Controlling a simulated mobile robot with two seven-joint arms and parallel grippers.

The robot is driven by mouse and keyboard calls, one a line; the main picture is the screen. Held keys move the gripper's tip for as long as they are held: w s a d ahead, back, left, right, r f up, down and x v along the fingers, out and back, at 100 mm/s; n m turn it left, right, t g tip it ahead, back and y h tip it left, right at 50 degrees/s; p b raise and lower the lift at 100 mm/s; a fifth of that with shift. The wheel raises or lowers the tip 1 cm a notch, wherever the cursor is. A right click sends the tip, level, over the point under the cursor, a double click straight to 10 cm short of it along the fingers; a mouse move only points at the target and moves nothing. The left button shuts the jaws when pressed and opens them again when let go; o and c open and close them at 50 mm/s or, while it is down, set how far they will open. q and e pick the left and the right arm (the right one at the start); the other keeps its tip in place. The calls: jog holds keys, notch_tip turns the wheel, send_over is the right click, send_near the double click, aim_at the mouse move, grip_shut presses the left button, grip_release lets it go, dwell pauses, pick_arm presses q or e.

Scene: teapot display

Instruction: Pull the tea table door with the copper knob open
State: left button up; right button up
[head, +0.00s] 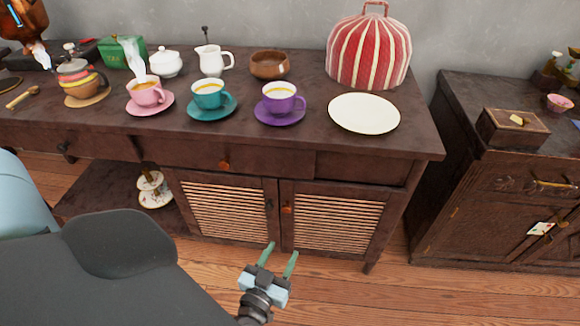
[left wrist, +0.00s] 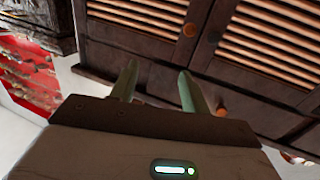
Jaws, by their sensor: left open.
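The tea table (head: 300,158) has two slatted doors side by side, both shut. The right door (head: 332,246) carries the copper knob (head: 287,209) near its left edge. The left door (head: 222,236) has a dark knob (head: 269,204). My left gripper (head: 279,247) is open and empty, below the copper knob in the head view, its greenish fingers pointing toward the doors. In the left wrist view, which looks upside down, the copper knob (left wrist: 190,30) shows beyond the open fingers (left wrist: 157,88), apart from them. My right gripper is not in view.
A drawer above the doors has its own copper-coloured knob (head: 224,164). Cups on saucers, a white plate (head: 364,113) and a striped red cover (head: 369,52) stand on top. A dark cabinet (head: 500,190) stands at the right. Wooden floor (head: 400,290) is bare in front of the doors.

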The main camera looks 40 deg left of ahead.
aim_at(286, 211)
pick_arm(q)
jog(key=w+a+f+n+y+b, duration=0.1)
jog(key=w+a+b, duration=0.1)
jog(key=w, duration=0.1)
jog(key=w+a+f+n+g+y+b, duration=0.1)
jog(key=w+a+y+b, duration=0.1)
jog(key=w+a, duration=0.1)
jog(key=w+a+f+n+y+b, duration=0.1)
jog(key=w+a+f+y, duration=0.1)
jog(key=w, duration=0.3)
jog(key=shift+w+a+g+b, duration=0.25)
jog(key=shift+a+g+b, duration=0.15)
jog(key=shift+a, duration=0.1)
jog(key=shift+w+a, duration=0.2)
jog(key=shift+w, duration=0.1)
jog(key=shift+c, duration=1.3)
grip_shut()
